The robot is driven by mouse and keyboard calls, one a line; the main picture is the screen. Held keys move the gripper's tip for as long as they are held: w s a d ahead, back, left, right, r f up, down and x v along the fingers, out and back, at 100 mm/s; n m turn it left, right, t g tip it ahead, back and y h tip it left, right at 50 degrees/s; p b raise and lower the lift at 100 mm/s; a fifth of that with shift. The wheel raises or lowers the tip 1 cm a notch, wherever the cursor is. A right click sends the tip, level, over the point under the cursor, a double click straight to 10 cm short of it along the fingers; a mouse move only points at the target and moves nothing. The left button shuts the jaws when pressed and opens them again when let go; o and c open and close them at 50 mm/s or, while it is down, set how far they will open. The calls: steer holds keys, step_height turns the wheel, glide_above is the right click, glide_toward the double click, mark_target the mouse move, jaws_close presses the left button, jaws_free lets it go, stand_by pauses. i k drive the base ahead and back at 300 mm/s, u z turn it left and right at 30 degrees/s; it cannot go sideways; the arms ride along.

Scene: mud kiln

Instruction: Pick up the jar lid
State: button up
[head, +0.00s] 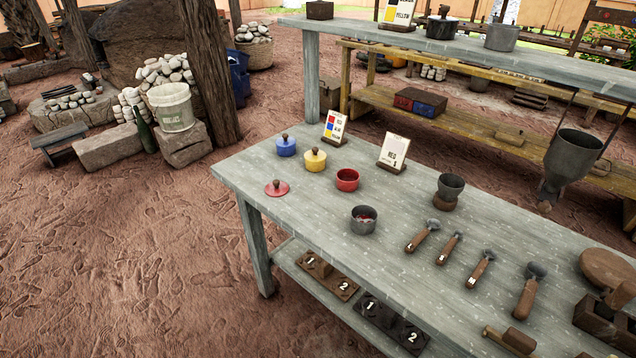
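A flat red jar lid (277,189) with a dark brown knob lies on the grey table (310,215), near its left front edge. An open red jar (347,181) stands to its right, without a lid. A blue jar (286,148) and a yellow jar (315,162) stand behind the red lid, each with a knobbed lid on. My gripper is not in view.
A grey bowl (363,222) with reddish bits stands right of the red lid. Two signs (393,153) stand behind the jars. Several wooden-handled tools (423,237) lie further right. A dark funnel (575,158) hangs at the right. The table's left corner is clear.

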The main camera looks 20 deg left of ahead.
mark_target(276, 188)
steer(key=z, duration=2.45)
steer(key=k, duration=1.65)
steer(key=u, duration=2.35)
steer(key=i, duration=0.6)
steer(key=u, duration=0.1)
